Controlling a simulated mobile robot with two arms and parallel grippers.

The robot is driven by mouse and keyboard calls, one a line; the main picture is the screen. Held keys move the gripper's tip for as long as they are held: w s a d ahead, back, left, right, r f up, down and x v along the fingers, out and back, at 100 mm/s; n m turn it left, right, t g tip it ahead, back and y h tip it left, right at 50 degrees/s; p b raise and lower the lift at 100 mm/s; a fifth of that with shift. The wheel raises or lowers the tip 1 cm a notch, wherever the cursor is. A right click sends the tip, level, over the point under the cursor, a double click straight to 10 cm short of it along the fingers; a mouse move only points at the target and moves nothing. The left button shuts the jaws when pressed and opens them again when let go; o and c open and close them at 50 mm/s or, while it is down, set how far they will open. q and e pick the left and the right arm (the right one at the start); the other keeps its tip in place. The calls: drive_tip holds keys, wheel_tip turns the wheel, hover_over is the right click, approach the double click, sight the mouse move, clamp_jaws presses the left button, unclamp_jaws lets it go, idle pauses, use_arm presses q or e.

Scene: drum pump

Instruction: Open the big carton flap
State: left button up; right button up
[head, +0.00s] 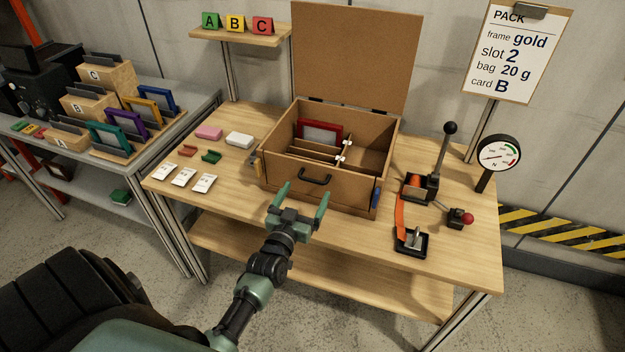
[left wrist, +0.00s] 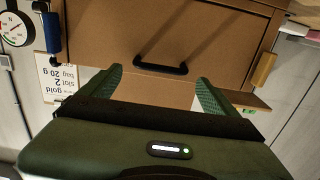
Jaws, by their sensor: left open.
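The brown carton (head: 285,177) stands on the wooden table. Its big flap (head: 355,55) stands upright at the back edge, and the top is open. Inside are dividers and a red frame (head: 320,132). A black handle (head: 314,177) is on the front face; it also shows in the left wrist view (left wrist: 161,67). My left gripper (head: 304,190) is open and empty in front of the carton, just short of the handle. In the left wrist view the handle lies between and beyond its green fingers (left wrist: 158,78). My right gripper is not in view.
Right of the carton stand a lever device (head: 422,184) with an orange strap, a red-knobbed switch (head: 461,218) and a gauge (head: 498,155). Cards (head: 183,177) and small blocks lie left. A side bench (head: 195,105) holds coloured frames.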

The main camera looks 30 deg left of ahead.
sight(313, 180)
use_arm(q)
drive_tip(key=x, duration=0.6)
drive_tip(key=shift+w, duration=0.1)
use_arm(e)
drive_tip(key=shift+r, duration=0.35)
